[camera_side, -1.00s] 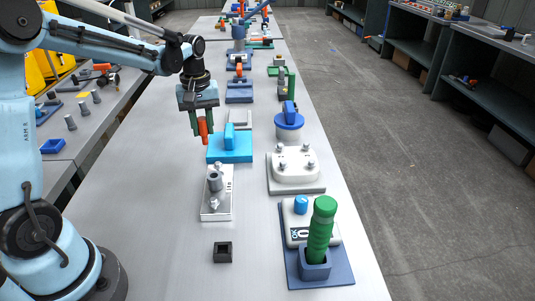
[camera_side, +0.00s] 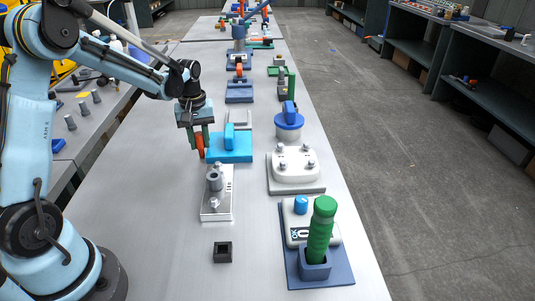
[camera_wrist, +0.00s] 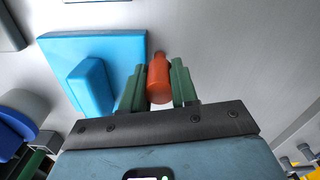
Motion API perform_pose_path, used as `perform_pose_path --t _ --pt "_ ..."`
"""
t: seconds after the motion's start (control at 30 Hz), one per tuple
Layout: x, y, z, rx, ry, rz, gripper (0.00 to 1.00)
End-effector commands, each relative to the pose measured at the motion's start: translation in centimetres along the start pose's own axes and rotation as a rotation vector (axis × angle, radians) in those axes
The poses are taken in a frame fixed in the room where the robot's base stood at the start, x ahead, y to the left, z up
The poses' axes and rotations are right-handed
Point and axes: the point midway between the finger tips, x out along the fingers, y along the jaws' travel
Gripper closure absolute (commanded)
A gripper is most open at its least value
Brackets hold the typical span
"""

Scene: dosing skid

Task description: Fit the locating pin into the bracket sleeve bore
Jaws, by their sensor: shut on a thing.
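My gripper (camera_side: 200,138) is shut on an orange-red pin (camera_side: 200,146), which hangs upright between its two green fingers. The wrist view also shows the pin (camera_wrist: 159,80) between the green fingers. The bracket (camera_side: 217,205) is a silvery plate on the bench, with an upright grey sleeve (camera_side: 215,181) on it. The pin is above and behind the sleeve in the side view, a little to its left and apart from it. The inside of the bore is too small to make out. The bracket does not show clearly in the wrist view.
A light-blue block on a plate (camera_side: 230,150) stands close right of my gripper; it also shows in the wrist view (camera_wrist: 95,75). A white housing (camera_side: 295,168) stands to the right. A small black square socket (camera_side: 222,251) lies in front. The bench left of the bracket is clear.

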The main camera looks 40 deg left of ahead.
Motion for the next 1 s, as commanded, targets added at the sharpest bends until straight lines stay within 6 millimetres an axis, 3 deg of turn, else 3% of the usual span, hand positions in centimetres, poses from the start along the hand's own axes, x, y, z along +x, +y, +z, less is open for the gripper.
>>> perform_pose_path --t 0.07,0.1,0.27,0.67,1.0 --pt "0.2 0.0 0.0 0.0 0.0 0.0 1.0" --pt "0.2 0.0 0.0 0.0 0.0 0.0 0.69" --pt "0.2 0.0 0.0 0.0 0.0 0.0 0.46" --pt "-0.6 0.0 0.0 0.0 0.0 0.0 0.46" --pt "-6.4 0.0 0.0 0.0 0.0 0.0 0.46"
